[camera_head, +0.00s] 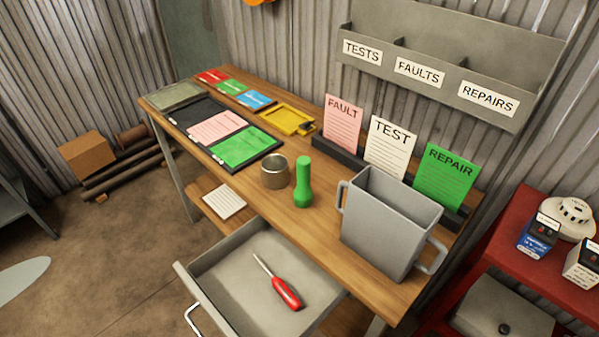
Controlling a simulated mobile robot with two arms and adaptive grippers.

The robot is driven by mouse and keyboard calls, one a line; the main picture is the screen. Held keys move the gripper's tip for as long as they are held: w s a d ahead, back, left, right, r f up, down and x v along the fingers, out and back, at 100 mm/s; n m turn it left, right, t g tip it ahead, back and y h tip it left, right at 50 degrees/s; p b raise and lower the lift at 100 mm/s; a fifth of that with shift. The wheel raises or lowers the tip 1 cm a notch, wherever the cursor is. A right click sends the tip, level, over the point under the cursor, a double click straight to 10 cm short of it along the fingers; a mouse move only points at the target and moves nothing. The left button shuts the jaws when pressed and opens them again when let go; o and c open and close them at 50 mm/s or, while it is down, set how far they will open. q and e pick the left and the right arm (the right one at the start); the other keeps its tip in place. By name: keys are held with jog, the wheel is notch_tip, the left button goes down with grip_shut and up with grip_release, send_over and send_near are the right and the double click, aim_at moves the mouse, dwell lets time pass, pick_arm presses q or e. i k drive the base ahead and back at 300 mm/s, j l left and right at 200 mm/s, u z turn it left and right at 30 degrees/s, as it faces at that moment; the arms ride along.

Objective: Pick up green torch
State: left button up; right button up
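Nothing covers the torch. Neither of my grippers shows in the head view.
An open drawer (232,268) with a red screwdriver (278,283) juts out below the bench front. Cards stand behind the torch in a dark holder (338,152). A black tray (178,114) with pink and green sheets lies left. A red shelf (510,240) stands right.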

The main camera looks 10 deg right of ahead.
aim_at(303, 193)
jog(key=k+l, duration=0.15)
jog(key=l, duration=0.2)
jog(key=k+l, duration=0.15)
jog(key=l, duration=0.25)
jog(key=k+l, duration=0.15)
jog(key=l, duration=0.2)
jog(key=k+l, duration=0.2)
jog(key=l, duration=0.15)
jog(key=i+u, duration=0.05)
